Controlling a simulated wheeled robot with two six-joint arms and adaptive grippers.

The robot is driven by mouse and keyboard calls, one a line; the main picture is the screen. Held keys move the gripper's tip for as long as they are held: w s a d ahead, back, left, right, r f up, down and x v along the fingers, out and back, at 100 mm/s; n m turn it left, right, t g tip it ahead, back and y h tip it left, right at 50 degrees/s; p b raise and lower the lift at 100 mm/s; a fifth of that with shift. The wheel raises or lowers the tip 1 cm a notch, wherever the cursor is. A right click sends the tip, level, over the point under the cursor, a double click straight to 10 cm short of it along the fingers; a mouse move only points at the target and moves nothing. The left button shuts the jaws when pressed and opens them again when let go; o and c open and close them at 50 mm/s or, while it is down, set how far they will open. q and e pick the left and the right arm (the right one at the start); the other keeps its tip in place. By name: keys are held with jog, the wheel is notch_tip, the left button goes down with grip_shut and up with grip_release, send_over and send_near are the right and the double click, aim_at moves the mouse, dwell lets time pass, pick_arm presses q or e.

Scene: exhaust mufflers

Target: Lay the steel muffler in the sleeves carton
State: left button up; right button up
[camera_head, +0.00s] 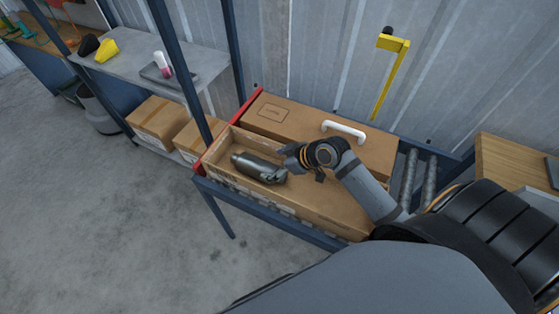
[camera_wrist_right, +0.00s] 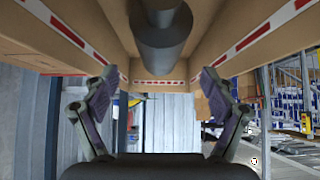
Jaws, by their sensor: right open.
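The steel muffler (camera_head: 252,165), a dark grey cylinder with a narrower end, lies inside the open sleeves carton (camera_head: 325,208), towards its left end. In the right wrist view the muffler (camera_wrist_right: 160,45) shows at the top centre, between the carton's walls with red and white tape. My right gripper (camera_head: 291,153) is over the carton, just right of the muffler's upper end. In the wrist view its fingers (camera_wrist_right: 160,92) are spread, with nothing between the tips. I cannot tell the exact gap to the muffler. My left gripper is not in view.
A closed brown carton (camera_head: 290,122) with a white handle (camera_head: 343,131) stands directly behind the open one. Rollers (camera_head: 418,178) lie to the right. A grey bench (camera_head: 200,65) with small items and cartons below stands at left. A yellow post (camera_head: 390,75) rises behind.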

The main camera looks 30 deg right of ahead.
jog(key=shift+v, duration=1.2)
jog(key=shift+s+d+r, duration=0.1)
jog(key=shift+s+r, duration=0.15)
jog(key=shift+r, duration=0.1)
